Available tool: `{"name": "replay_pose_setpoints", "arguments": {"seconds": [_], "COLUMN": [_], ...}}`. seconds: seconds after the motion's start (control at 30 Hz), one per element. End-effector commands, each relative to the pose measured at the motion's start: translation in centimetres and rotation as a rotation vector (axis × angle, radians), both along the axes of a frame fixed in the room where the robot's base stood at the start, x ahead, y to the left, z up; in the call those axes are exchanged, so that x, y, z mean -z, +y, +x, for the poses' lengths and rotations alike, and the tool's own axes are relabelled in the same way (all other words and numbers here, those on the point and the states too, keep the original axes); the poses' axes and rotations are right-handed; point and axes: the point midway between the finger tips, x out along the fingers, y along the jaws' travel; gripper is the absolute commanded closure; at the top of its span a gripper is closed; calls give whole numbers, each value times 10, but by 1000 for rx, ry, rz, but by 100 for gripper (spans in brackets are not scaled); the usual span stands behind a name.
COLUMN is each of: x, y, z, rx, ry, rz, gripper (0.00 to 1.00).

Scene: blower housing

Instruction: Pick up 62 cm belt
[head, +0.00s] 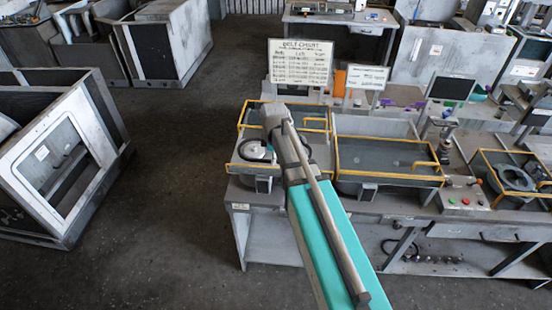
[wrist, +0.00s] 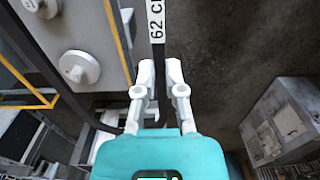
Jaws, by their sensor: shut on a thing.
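My gripper (wrist: 160,68) shows in the wrist view with its two pale fingers close together. Between the fingertips is a dark narrow strip, the 62 cm belt (wrist: 157,54). A white label reading "62 c", cut off by the frame edge, is on the strip just beyond the fingertips. The rest of the belt runs out of view. A dark curved band passes left of the fingers; I cannot tell if it is part of this belt. In the head view my arm reaches over the left tray and the fingers are not clearly visible.
White round knobs (wrist: 80,67) stand on a grey panel beside a yellow rail in the wrist view. The yellow-rimmed left tray (head: 240,166) and right tray (head: 385,172) sit on the bench. A belt chart sign (head: 300,62) stands behind. Open floor (head: 170,170) lies left.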

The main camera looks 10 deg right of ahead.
Motion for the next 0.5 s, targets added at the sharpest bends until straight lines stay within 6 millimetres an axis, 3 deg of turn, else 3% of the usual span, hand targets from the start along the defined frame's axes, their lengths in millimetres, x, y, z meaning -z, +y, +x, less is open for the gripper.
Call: {"name": "replay_pose_setpoints", "arguments": {"seconds": [0.5], "x": [-29], "y": [0], "z": [0], "rx": [0], "ry": [0], "rz": [0], "gripper": [100]}}
